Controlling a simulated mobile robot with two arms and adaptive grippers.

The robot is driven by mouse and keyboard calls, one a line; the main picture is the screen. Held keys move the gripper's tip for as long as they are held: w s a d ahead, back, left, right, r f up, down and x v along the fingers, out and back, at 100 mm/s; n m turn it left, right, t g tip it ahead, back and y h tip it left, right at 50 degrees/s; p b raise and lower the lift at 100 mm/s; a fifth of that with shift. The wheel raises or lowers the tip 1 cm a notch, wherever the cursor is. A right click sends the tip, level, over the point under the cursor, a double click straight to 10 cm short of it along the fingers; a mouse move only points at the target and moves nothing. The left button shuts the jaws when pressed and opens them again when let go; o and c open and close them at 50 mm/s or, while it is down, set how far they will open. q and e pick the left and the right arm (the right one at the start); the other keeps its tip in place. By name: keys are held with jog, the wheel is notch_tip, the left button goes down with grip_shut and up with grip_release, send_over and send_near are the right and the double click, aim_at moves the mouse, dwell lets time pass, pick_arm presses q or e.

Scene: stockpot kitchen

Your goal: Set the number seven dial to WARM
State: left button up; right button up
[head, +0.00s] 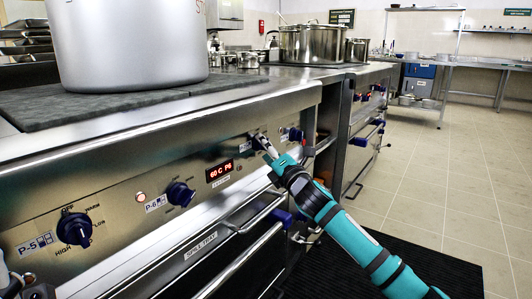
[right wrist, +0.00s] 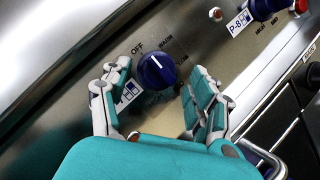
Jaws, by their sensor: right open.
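The number seven dial (right wrist: 156,70) is a round dark blue knob on the steel front panel in the right wrist view. OFF is printed at its upper left and WARM at its upper right. Its white line slants from upper left to lower right, with the upper end on the OFF side. Its own label (right wrist: 128,95) is partly hidden by a finger. My right gripper (right wrist: 150,100) is open, with one finger on each side of the dial and no clear contact. In the head view, my right gripper (head: 262,143) largely covers this dial.
The P-8 dial (right wrist: 262,8) is at the upper right, beside a red button (right wrist: 300,6). The P-6 dial (head: 180,194), P-5 dial (head: 74,228) and red display (head: 219,170) are farther left. An oven handle (head: 262,213) juts out below. A stockpot (head: 130,45) stands above.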

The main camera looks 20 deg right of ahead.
jog(key=shift+w+a+r, duration=0.1)
jog(key=shift+w+r, duration=0.05)
jog(key=shift+w, duration=0.25)
